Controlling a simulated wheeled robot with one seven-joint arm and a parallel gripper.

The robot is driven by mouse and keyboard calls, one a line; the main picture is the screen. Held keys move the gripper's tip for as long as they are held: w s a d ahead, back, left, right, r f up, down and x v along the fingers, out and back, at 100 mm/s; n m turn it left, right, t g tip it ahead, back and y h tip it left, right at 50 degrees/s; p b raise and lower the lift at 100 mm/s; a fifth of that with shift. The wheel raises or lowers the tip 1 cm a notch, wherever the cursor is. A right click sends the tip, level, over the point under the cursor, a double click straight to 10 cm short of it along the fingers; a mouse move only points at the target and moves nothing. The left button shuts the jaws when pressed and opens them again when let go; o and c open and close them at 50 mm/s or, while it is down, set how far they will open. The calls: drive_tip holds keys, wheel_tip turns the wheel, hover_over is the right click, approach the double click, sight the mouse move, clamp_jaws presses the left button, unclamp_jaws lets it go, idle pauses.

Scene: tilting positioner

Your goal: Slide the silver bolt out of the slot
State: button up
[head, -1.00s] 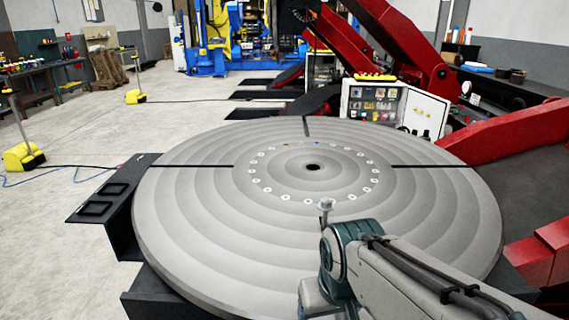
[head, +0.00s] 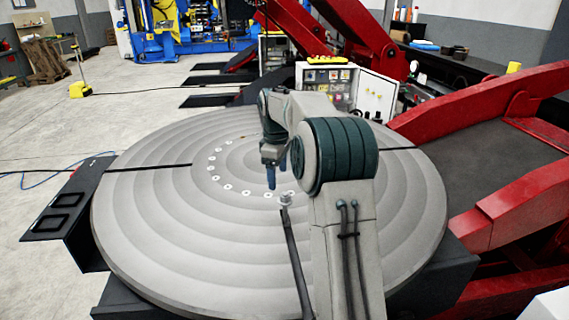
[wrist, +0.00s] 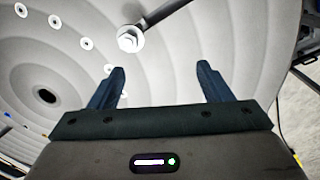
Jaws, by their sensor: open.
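The silver bolt (head: 286,199) stands with its head up in a dark radial slot (head: 296,255) of the round grey table, at the slot's inner end. The slot runs from the bolt toward the table's near edge. My gripper (head: 279,178) is over the table, pointing down, with its blue fingertips just beyond and left of the bolt. In the wrist view, my gripper (wrist: 160,68) is open and empty. The bolt's hexagonal head (wrist: 130,39) shows beyond the fingertips, left of the middle, apart from both fingers. The bolt's shank is hidden.
The round table (head: 170,240) has a ring of small pale holes around its middle, partly hidden by my arm. Other dark slots cross it left and right. Red machine beams (head: 500,120) stand at the right, a control box (head: 345,90) behind. Open floor is at left.

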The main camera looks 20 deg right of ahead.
drive_tip(key=n, duration=0.2)
hover_over(285, 204)
drive_tip(key=w, duration=0.1)
drive_tip(key=shift+w+d+f+p, duration=0.1)
drive_tip(key=shift+f+p, duration=0.1)
drive_tip(key=shift+f, duration=0.4)
drive_tip(key=shift+w+d+f+p, duration=0.1)
drive_tip(key=shift+f+p, duration=0.1)
drive_tip(key=shift+f, duration=0.4)
drive_tip(key=shift+w+d+f, duration=0.25)
drive_tip(key=shift+w+f, duration=0.05)
drive_tip(key=shift+f, duration=0.1)
wheel_tip(285, 204, down, 14)
drive_tip(key=shift+r+p, duration=0.2)
drive_tip(key=shift+p, duration=1.05)
drive_tip(key=c, duration=1.4)
drive_tip(key=shift+r, duration=0.1)
drive_tip(key=shift+c, duration=0.2)
drive_tip(key=shift+r, duration=0.15)
drive_tip(key=shift+s, duration=0.15)
drive_tip(key=shift+s+a+b, duration=0.25)
drive_tip(key=shift+s+b, duration=0.3)
drive_tip(key=shift+s, duration=0.7)
drive_tip(key=shift+s+a+b, duration=0.3)
drive_tip(key=shift+s+b, duration=0.3)
drive_tip(key=shift+s, duration=0.7)
drive_tip(key=shift+s+a+b, duration=0.25)
drive_tip(key=shift+s+b, duration=0.3)
drive_tip(key=shift+s, duration=0.7)
